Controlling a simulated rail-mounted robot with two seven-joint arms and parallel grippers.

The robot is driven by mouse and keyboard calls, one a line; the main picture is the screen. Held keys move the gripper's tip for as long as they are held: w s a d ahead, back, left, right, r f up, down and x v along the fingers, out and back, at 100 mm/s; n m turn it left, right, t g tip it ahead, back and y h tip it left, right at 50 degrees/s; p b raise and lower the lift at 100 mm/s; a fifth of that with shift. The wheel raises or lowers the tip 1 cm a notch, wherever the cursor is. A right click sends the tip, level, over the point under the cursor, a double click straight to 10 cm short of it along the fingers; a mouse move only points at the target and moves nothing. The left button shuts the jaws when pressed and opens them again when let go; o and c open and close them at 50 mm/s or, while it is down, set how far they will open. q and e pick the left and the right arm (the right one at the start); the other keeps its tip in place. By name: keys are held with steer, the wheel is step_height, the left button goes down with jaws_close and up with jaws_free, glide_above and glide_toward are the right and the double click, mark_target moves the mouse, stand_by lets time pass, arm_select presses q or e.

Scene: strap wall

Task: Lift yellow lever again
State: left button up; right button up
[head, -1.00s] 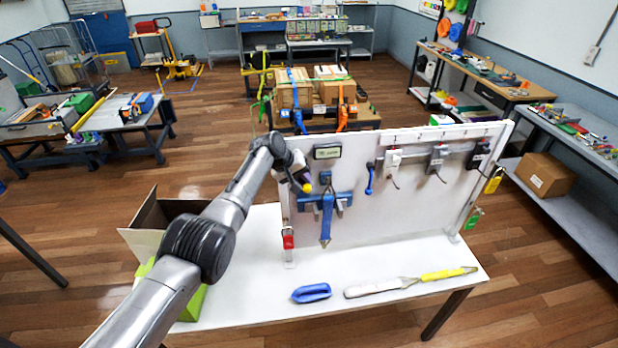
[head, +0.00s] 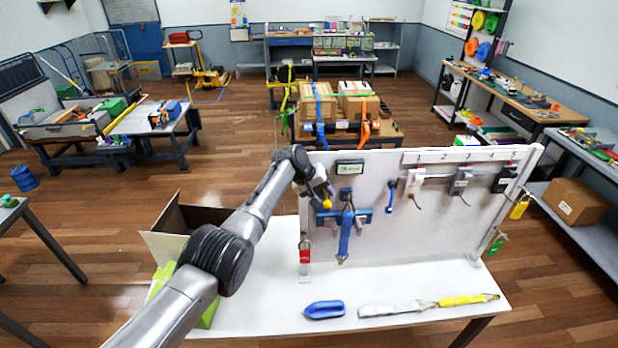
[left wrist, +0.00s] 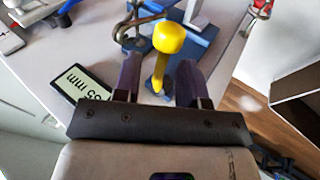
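The yellow lever (head: 327,203) sits at the left of a blue fixture (head: 363,216) on the upright white board. In the left wrist view its round yellow knob (left wrist: 169,38) and stem stand between the two dark fingers of my left gripper (left wrist: 158,82). Gaps show on both sides of the stem, so the gripper is open around the lever and not clamped on it. In the head view my left gripper (head: 322,192) is small and partly covers the fixture's left end. The lever's base is partly hidden. My right gripper is not in view.
A blue strap (head: 344,243) hangs from the fixture. A small display (head: 350,168) sits above it.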

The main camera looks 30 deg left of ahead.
arm_select(q)
steer(key=shift+s+a+r, duration=0.15)
steer(key=shift+a+r, duration=0.1)
steer(key=shift+r, duration=0.1)
steer(key=b+v, duration=0.2)
steer(key=v, duration=1)
steer(key=shift+r, duration=0.15)
steer(key=shift+s, duration=0.1)
